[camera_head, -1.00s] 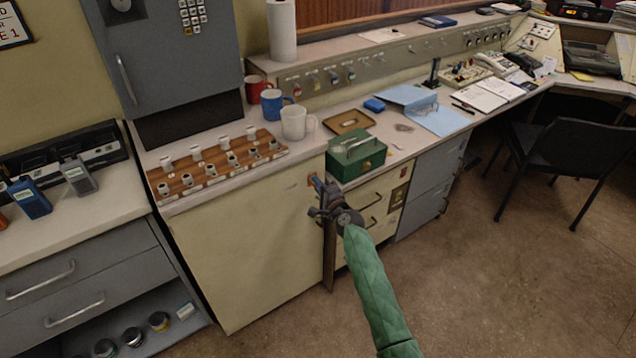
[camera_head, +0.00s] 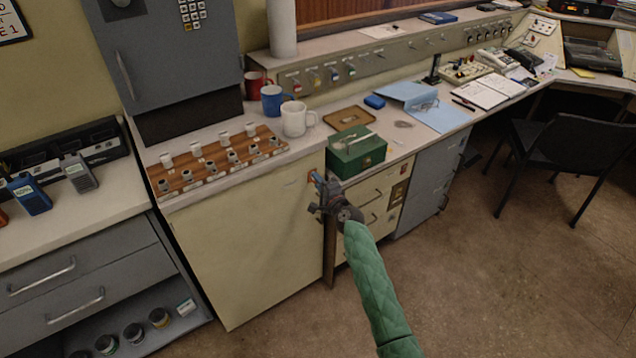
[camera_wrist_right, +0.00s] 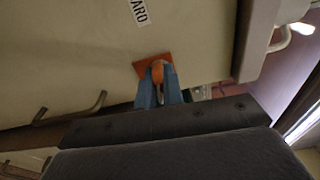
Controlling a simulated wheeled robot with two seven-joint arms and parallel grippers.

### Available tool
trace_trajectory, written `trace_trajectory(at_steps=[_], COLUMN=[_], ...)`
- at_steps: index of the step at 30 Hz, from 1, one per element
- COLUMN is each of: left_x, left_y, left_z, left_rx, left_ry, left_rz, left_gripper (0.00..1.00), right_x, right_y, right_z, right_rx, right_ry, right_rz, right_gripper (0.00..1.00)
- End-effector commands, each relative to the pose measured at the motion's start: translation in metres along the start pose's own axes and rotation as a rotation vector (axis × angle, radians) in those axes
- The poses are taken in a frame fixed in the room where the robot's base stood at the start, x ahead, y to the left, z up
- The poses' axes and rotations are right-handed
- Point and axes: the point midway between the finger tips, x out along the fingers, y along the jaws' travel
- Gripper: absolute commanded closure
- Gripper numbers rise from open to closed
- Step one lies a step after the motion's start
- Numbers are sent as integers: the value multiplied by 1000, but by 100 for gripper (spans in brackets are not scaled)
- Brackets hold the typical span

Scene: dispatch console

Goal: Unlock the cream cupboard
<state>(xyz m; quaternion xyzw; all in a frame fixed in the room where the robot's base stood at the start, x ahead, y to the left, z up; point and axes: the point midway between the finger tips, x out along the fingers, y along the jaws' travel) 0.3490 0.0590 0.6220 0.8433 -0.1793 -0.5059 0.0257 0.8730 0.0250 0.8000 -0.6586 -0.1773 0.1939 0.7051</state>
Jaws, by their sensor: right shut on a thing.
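The cream cupboard (camera_head: 245,245) stands below the counter in the head view, its wide front closed. My right gripper (camera_head: 316,180) is at the upper right edge of that front. In the right wrist view, the blue fingers of my right gripper (camera_wrist_right: 159,88) are shut on a small orange key-like piece (camera_wrist_right: 158,70). The piece sits against an orange-brown plate (camera_wrist_right: 148,66) on a cream face; the fingers hide most of it, so its angle is hard to tell. Part of a label (camera_wrist_right: 138,12) shows above on the cream face. My left gripper is out of view.
A green box (camera_head: 357,152) stands on the counter just above my right gripper. Cream drawers with handles (camera_head: 370,197) are to the right. A wooden rack (camera_head: 215,162) and mugs (camera_head: 294,119) stand on the counter. The floor in front (camera_head: 480,270) is clear.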

Motion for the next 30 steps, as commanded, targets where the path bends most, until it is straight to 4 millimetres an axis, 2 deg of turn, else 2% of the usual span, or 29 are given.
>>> trace_trajectory(at_steps=[5, 6, 9, 10, 24, 30], left_x=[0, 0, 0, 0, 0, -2], left_y=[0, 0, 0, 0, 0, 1], left_z=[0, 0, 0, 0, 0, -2], left_rx=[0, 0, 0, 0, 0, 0], left_ry=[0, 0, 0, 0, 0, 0], left_rz=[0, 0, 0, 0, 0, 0], left_gripper=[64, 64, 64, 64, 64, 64], right_x=[1, 1, 1, 1, 0, -10], right_y=[0, 0, -1, -1, 0, -1], right_z=[2, 2, 2, 2, 0, 0], right_rx=[-1, -1, -1, -1, -1, -1], right_ry=[-3, -3, -3, -2, -1, 0], right_rz=[0, 0, 0, 0, 0, 0], right_gripper=[100, 87, 67, 65, 65, 65])
